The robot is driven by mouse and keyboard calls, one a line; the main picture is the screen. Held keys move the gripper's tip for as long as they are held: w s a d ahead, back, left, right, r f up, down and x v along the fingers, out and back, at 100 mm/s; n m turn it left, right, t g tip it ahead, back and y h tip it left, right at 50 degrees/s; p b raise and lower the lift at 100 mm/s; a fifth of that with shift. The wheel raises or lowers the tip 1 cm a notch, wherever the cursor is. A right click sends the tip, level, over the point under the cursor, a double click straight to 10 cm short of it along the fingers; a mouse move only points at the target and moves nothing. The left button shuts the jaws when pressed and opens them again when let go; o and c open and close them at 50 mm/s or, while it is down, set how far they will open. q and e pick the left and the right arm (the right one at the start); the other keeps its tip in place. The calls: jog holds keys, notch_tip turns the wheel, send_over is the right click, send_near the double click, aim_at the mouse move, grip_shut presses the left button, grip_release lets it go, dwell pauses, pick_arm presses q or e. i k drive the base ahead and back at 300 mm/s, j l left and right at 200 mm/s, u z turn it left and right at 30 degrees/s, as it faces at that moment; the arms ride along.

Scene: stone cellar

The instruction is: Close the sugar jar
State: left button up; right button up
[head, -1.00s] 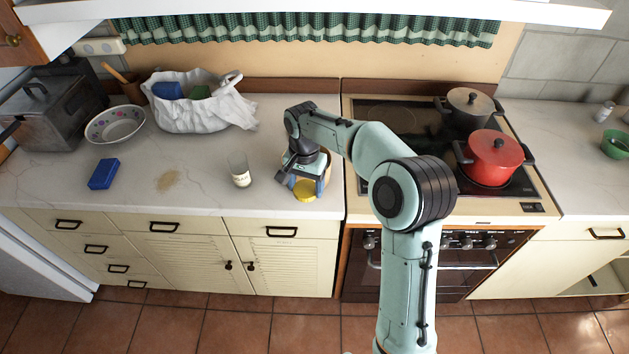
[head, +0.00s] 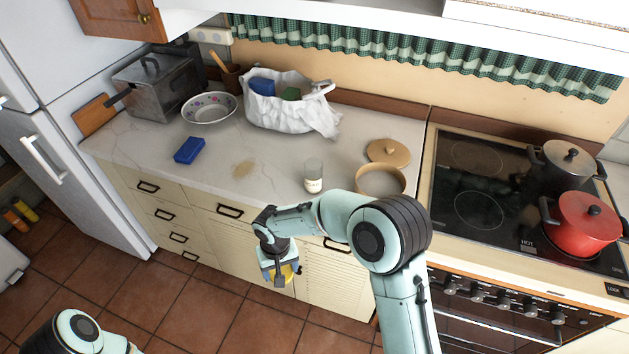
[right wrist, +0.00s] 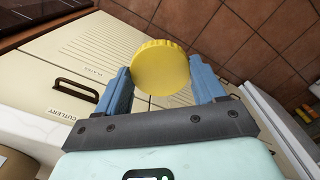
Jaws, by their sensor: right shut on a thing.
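The sugar jar (head: 313,180) is a small clear glass jar with a pale label, standing upright and without a lid on the counter near its front edge in the head view. The label is too small to read. My right gripper (head: 281,275) is shut on a round yellow lid (right wrist: 161,68), held by its rim between the blue fingers. In the head view it is in front of the cabinet doors, left of and nearer than the jar, and partly covers the lid. Of my left arm only a part shows at the bottom left; its gripper is out of view.
A round wooden box (head: 368,190) stands open right of the jar, its wooden lid (head: 388,152) behind it. A blue sponge (head: 189,150), bowl (head: 209,107) and white bag (head: 275,113) are on the counter (head: 150,150). The stove with a red pot (head: 582,225) is at right.

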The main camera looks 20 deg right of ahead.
aim_at(313, 166)
jog(key=i+j, duration=0.55)
jog(key=z, duration=1.35)
